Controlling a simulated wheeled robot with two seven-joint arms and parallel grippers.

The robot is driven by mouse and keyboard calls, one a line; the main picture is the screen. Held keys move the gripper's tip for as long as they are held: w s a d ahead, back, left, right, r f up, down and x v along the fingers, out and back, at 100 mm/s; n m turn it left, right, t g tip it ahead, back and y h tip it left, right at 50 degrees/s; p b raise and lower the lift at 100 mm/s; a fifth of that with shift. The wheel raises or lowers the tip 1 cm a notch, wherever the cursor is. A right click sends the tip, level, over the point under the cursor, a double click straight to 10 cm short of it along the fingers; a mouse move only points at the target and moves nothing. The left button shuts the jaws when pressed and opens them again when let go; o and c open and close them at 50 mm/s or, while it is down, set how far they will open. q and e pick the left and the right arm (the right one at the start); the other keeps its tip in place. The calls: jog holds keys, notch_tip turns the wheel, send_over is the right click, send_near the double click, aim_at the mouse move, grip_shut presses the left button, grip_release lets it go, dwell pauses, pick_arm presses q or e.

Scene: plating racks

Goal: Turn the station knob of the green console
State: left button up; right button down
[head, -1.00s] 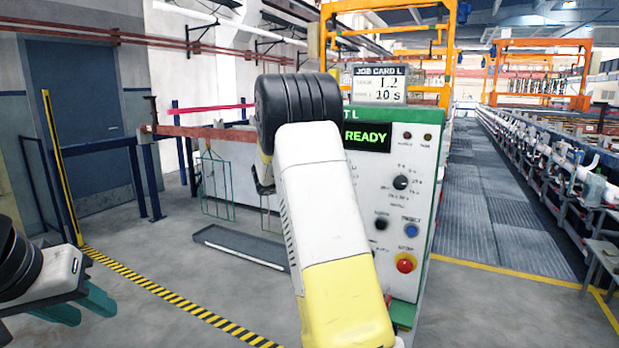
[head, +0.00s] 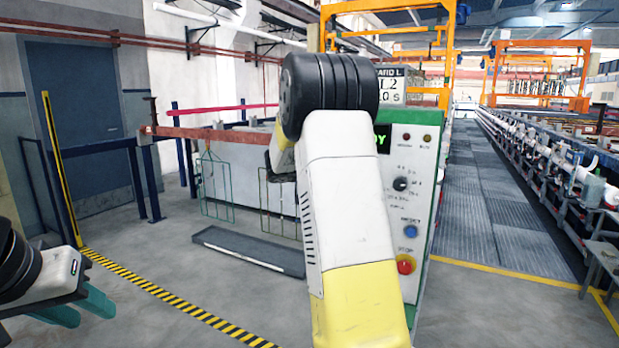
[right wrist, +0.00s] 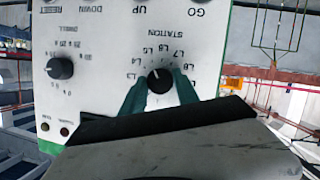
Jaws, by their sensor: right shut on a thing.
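The green-edged console (head: 428,190) stands at the centre right of the head view, partly covered by my right arm. The station knob (right wrist: 158,76) is a black dial on its white panel, upside down in the right wrist view, ringed by labels including L3 to L8. My right gripper (right wrist: 160,90) is shut on this knob, with a teal finger on either side. Which label the knob points to is hard to tell. In the head view the station knob and right gripper are hidden behind my arm. My left gripper (head: 82,308) is open and empty at the lower left.
The dwell knob (right wrist: 61,68) sits beside the station knob. A red stop button (head: 405,264) and a blue button (head: 410,231) are low on the panel. A job card (head: 392,86), partly covered, shows L2. A grey tray (head: 248,250) lies left of the console.

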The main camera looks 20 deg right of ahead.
dwell(0.3)
jog(key=c, duration=0.9)
grip_release()
jog(key=v, duration=0.7)
jog(key=shift+s+a+r, duration=0.1)
jog(key=shift+a, duration=0.25)
jog(key=shift+s, duration=0.1)
